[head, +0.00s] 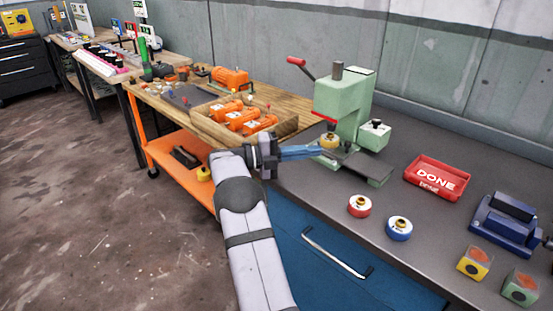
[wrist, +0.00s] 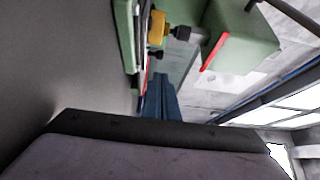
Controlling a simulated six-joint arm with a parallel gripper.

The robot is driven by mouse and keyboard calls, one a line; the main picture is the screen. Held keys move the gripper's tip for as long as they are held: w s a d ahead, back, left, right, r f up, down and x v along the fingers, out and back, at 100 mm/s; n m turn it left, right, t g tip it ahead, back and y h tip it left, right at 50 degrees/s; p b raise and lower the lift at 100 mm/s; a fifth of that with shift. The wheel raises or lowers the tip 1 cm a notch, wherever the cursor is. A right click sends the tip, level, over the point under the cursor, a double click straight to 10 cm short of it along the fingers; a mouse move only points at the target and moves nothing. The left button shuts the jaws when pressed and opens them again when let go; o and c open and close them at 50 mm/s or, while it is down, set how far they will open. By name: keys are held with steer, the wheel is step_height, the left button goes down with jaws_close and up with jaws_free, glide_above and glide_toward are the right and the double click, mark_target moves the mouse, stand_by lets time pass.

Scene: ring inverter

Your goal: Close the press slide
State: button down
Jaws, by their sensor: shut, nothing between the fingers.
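The green press (head: 343,105) stands on the dark bench top, with a red-knobbed lever at its upper left. A flat slide plate (head: 362,168) shows low at its front. A yellow ring-shaped part (head: 330,140) sits at the slide end below the press head; it also shows in the wrist view (wrist: 158,28). My gripper (head: 322,152) has its long blue fingers together and empty, pointing right at the front of the press, close to the yellow part. In the wrist view the fingers (wrist: 158,95) reach up beside the press; whether they touch the slide cannot be told.
A red DONE tray (head: 436,180), a red part (head: 360,206) and a blue part (head: 399,228) lie on the bench to the right. A blue vise (head: 505,222) stands at far right. A wooden bench with orange parts (head: 240,117) is on the left.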

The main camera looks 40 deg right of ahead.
steer(key=v, duration=1)
steer(key=shift+s, duration=0.1)
